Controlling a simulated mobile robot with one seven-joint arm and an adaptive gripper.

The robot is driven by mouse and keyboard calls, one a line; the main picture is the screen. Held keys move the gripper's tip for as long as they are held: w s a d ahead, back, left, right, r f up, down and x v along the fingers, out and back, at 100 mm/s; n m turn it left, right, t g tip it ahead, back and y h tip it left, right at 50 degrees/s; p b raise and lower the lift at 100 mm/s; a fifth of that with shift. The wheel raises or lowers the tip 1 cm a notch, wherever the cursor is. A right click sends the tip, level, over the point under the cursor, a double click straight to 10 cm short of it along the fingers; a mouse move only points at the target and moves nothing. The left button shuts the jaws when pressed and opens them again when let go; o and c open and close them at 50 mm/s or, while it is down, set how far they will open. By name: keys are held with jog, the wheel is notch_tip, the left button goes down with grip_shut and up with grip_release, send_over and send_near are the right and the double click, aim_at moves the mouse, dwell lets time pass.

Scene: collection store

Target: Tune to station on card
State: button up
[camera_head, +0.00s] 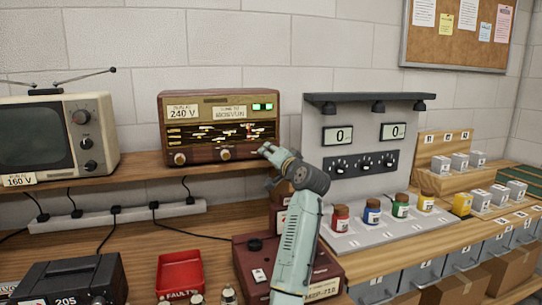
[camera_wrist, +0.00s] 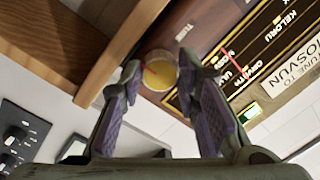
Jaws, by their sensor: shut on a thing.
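The wooden radio (camera_head: 218,97) stands on the shelf with a dark dial and a red pointer (camera_wrist: 238,68), near the dial's right end. A card (camera_head: 230,113) on it reads "TUNE TO" and a name ending in "OSVUN" in the wrist view (camera_wrist: 300,88). A green light (camera_head: 262,106) is lit beside it. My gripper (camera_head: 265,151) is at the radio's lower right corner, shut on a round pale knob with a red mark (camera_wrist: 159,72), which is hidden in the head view. Two other knobs, the left (camera_head: 180,158) and middle (camera_head: 225,154), are free.
A television (camera_head: 45,140) stands left of the radio. A power strip (camera_head: 130,216) with cords lies below the shelf. A red tray (camera_head: 180,273) and a black meter box (camera_head: 75,280) are at the front. A grey panel with gauges (camera_head: 362,135) and coloured jars stand right of my arm.

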jog(key=shift+m, duration=1)
jog(key=o, duration=1.2)
jog(key=shift+c, duration=0.2)
jog(key=shift+s, duration=0.1)
jog(key=v, duration=1.2)
jog(key=shift+f, duration=0.15)
